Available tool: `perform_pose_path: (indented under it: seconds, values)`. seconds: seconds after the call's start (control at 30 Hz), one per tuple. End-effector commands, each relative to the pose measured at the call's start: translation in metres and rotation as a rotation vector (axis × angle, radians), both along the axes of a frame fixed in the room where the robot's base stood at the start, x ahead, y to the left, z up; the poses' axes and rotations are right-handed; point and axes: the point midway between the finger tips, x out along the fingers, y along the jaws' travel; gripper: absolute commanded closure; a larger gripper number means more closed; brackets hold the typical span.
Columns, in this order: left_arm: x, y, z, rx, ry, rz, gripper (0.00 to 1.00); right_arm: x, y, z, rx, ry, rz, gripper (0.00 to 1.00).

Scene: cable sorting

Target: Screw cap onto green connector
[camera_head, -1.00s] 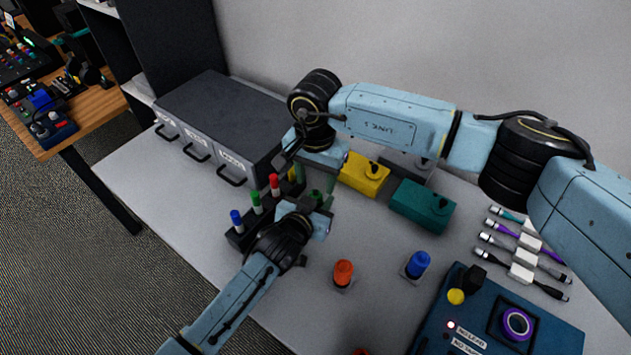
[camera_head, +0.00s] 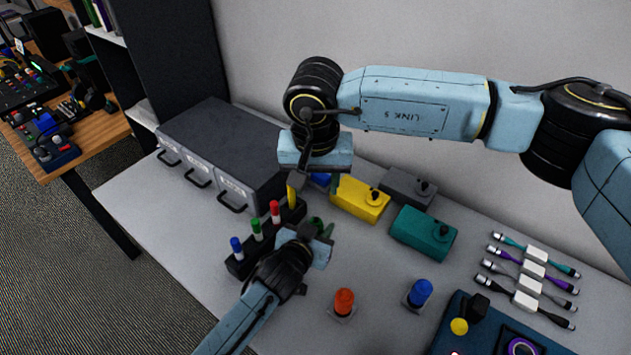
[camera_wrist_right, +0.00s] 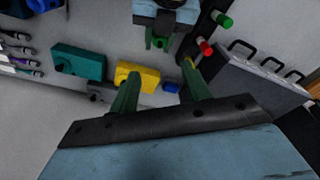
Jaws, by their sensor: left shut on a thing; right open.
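My left gripper (camera_head: 316,238) is low over the table, in front of the rack. It is shut on a small green piece, apparently the green connector (camera_wrist_right: 160,43), mostly hidden by the gripper. My right gripper (camera_head: 314,185) is above and behind it, near the rack's back end, pointing down. In the right wrist view its two green fingers (camera_wrist_right: 160,84) are apart with nothing between them. The black rack (camera_head: 238,268) holds upright pieces with blue (camera_head: 236,245), green (camera_head: 256,226) and red (camera_head: 275,208) tops. I cannot make out a separate loose cap.
Orange (camera_head: 343,302) and blue (camera_head: 419,293) knobbed pieces stand at the front. A drawer unit (camera_head: 220,150) is at left, cables (camera_head: 528,280) at right.

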Motion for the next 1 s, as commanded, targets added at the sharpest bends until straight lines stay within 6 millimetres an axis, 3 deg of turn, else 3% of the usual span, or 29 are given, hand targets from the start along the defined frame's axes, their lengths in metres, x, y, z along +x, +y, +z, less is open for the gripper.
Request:
perform_pose_path:
  seconds: [0.23,0.7,1.0]
  values:
    - [0.0,0.0,0.0,0.0,0.0,0.0,1.0,0.002,0.0,-0.021,0.0,0.003,-0.002,0.52]
    - [0.0,0.0,0.0,0.0,0.0,0.0,1.0,0.012,0.0,-0.103,0.0,0.002,-0.003,0.52]
    - [0.0,0.0,0.0,0.0,0.0,0.0,1.0,0.015,0.0,-0.12,0.001,0.0,-0.002,0.52]
